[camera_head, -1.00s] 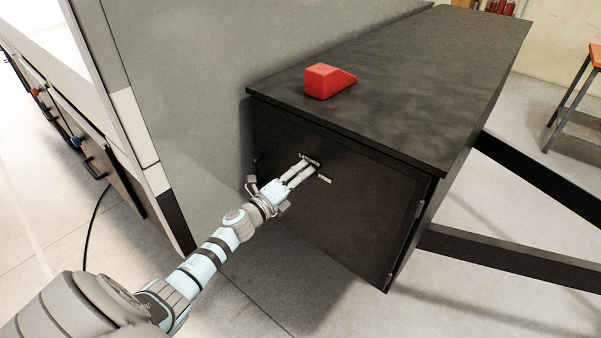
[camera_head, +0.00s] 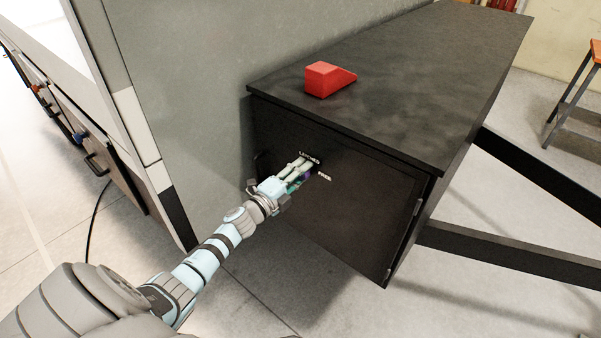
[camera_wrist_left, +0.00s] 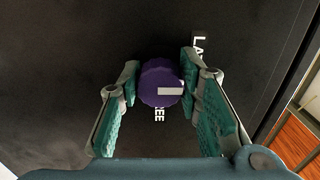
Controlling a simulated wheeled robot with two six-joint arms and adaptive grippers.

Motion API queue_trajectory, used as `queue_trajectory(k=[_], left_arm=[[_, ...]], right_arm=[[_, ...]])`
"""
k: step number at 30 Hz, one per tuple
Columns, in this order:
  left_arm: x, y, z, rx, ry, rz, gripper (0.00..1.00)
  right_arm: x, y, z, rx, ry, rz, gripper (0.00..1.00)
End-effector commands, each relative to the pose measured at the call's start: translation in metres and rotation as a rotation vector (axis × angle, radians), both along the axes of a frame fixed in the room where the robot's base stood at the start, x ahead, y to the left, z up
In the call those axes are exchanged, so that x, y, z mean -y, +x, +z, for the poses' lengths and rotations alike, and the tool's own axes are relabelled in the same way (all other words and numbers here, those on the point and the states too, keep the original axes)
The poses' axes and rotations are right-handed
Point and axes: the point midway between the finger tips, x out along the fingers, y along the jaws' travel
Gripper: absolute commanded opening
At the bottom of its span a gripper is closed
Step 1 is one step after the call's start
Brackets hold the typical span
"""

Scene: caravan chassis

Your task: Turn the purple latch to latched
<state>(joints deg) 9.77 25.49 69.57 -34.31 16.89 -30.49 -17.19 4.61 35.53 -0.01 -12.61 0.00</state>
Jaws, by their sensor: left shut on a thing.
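The purple latch (camera_wrist_left: 155,70) is a round knob on the dark front of the black box, with a white pointer bar on its face. In the left wrist view the bar points right, between the white FREE label (camera_wrist_left: 159,115) below and the LATCHED label (camera_wrist_left: 198,50) at upper right. My left gripper (camera_wrist_left: 160,78) is shut on the knob, one finger on each side. In the head view the left gripper (camera_head: 309,168) reaches the box front, and its fingers hide most of the latch. My right gripper is not in view.
A red wedge-shaped block (camera_head: 325,80) sits on top of the black box (camera_head: 420,75). A grey wall (camera_head: 200,90) stands close on the left of the box. Dark beams (camera_head: 510,258) extend right. An orange-topped stool (camera_head: 594,56) stands at far right.

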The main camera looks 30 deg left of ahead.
Motion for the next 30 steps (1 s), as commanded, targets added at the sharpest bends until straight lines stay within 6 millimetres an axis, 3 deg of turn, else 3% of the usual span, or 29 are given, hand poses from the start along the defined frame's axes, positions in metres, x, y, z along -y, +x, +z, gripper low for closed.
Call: queue_trajectory(k=[3, 4, 8, 17, 20, 30], left_arm=[[0.000, 0.000, 0.000, 0.000, -0.001, 0.000, 0.04], [0.000, 0.000, 0.000, 0.000, -0.001, 0.000, 0.33], [0.000, 0.000, 0.000, 0.000, -0.001, 0.000, 0.53], [0.000, -0.001, 0.000, 0.000, 0.001, 0.000, 0.53], [-0.002, -0.011, -0.001, -0.001, 0.002, 0.002, 0.53], [-0.009, -0.089, -0.001, -0.004, 0.002, -0.003, 0.53]], right_arm=[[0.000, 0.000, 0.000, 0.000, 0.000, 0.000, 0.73], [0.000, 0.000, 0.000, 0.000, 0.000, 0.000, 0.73], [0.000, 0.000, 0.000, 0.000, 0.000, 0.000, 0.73], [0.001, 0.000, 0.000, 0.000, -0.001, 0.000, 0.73], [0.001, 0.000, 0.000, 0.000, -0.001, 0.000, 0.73], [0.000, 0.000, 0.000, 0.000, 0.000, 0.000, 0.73]])
